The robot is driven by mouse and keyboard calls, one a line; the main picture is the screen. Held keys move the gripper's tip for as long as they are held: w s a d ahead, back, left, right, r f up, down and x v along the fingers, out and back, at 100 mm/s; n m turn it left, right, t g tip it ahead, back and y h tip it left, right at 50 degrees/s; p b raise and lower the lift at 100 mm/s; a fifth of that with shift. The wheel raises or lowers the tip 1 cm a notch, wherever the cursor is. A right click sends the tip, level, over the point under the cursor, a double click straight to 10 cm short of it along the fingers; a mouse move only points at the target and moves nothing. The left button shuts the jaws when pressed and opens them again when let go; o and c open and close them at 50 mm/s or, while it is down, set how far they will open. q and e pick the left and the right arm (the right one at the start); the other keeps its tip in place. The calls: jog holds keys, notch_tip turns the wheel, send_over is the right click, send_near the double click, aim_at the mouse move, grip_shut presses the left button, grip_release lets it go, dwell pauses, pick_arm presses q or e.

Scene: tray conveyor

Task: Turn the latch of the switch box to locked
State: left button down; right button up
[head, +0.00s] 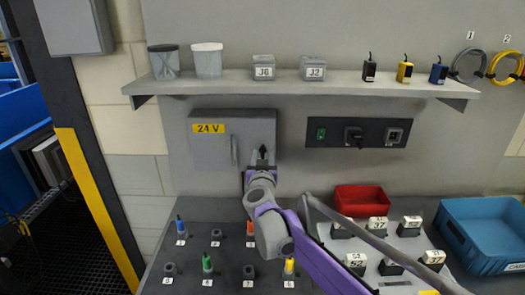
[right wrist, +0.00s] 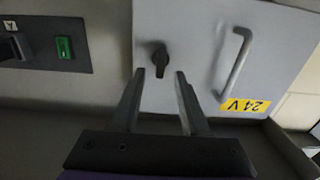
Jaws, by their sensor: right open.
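The grey switch box (head: 215,155) with a yellow 24 V label hangs on the wall below the shelf in the head view. It also shows, turned upside down, in the right wrist view (right wrist: 200,30). Its dark latch (right wrist: 160,58) sits on the door, its grip pointing roughly up and down in that picture. My right gripper (right wrist: 160,78) is open, one finger on each side of the latch, with gaps visible. In the head view my right gripper (head: 261,166) is in front of the latch and partly hides it. My left gripper is not in view.
A dark panel (head: 330,134) with a green switch and a black knob is right of the box. A shelf (head: 300,84) with cups and small boxes runs above. Below are coloured pegs, a red bin (head: 362,200) and a blue crate (head: 480,232).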

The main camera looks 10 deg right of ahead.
jog(key=shift+w+d, duration=0.25)
jog(key=shift+w, duration=0.75)
grip_shut()
